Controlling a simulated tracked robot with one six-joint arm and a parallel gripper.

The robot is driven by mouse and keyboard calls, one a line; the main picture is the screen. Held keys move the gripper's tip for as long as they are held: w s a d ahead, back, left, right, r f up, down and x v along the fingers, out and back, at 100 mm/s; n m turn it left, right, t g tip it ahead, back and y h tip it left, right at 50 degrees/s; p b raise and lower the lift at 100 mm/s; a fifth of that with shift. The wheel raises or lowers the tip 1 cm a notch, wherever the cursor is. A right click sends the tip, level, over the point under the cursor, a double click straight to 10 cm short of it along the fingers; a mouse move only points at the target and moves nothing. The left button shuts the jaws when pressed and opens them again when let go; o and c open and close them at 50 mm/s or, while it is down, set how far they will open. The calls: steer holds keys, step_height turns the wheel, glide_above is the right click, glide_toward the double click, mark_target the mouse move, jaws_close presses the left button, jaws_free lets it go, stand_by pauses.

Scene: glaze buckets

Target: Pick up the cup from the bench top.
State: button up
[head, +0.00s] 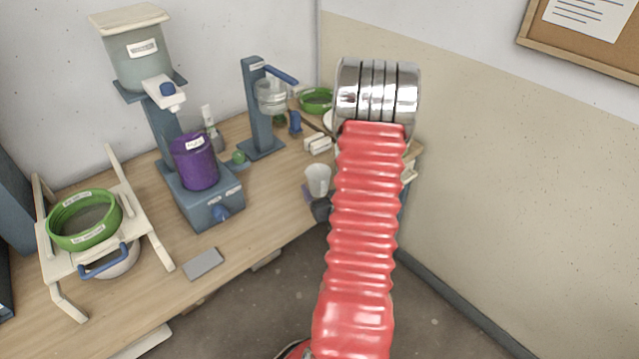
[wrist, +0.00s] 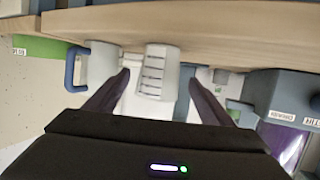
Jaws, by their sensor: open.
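The cup (head: 318,179) is pale and translucent and stands upright on the bench top (head: 262,215), near its front edge. In the wrist view, which is upside down, the cup (wrist: 157,73) shows dark measuring marks. My gripper (wrist: 159,78) is open, with one dark finger to each side of the cup in the picture. Gaps show at both sides, the left one narrower. I cannot tell how far the fingertips reach along the cup. In the head view only a dark bit of my gripper (head: 321,210) shows beside the cup; my red arm hides the rest.
A white mug with a blue handle (wrist: 101,66) stands close to the cup at the left in the wrist view. A blue-grey stand (head: 262,110), a machine with a purple bucket (head: 195,162) and a green sieve (head: 85,220) are farther left. A wall closes the right side.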

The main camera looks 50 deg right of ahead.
mark_target(316, 177)
steer(key=x, duration=0.5)
steer(key=shift+r, duration=0.1)
stand_by(0.4)
steer(key=c, duration=1.1)
